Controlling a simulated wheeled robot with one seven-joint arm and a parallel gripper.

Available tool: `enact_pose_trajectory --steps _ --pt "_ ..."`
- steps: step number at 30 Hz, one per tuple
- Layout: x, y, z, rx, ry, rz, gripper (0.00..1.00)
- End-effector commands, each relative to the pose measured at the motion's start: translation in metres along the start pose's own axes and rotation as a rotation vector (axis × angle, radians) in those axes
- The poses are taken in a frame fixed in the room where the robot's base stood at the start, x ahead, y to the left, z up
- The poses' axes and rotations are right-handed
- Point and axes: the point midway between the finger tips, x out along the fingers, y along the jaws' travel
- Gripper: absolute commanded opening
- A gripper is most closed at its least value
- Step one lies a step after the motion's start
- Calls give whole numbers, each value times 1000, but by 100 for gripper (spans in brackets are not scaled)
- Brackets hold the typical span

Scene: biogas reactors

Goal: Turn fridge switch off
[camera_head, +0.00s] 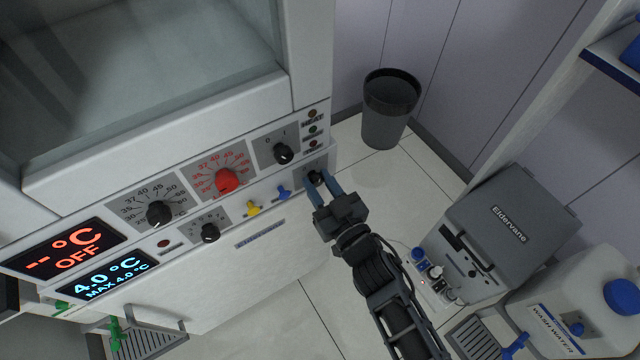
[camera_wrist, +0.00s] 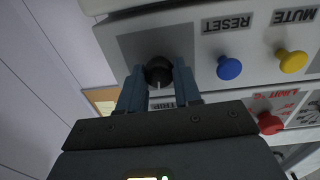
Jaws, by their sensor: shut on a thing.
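The fridge switch appears to be the small black knob (camera_head: 316,178) on a grey plate at the right end of the lower control row. In the wrist view the knob (camera_wrist: 158,71) sits between my two blue-grey fingers, with a pale mark on its lower part. My gripper (camera_head: 318,181) is shut on this knob, and in the wrist view my gripper (camera_wrist: 158,84) has a finger on either side of it. Its labels are partly hidden. The lower display (camera_head: 108,279) is lit blue and reads 4.0 °C, MAX 4.0 °C.
The upper display (camera_head: 62,248) reads OFF in red. A blue RESET button (camera_head: 283,192) and yellow MUTE button (camera_head: 252,208) are left of the knob. Above it is another black switch (camera_head: 284,154). A dark bin (camera_head: 388,110), grey case (camera_head: 512,225) and white canister (camera_head: 580,300) stand to the right.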

Motion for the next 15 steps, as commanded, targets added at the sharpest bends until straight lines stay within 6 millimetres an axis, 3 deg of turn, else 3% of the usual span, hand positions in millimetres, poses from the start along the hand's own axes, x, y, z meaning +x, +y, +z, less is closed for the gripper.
enact_pose_trajectory --steps 15 --pt "0 0 2 -470 20 -5 3"
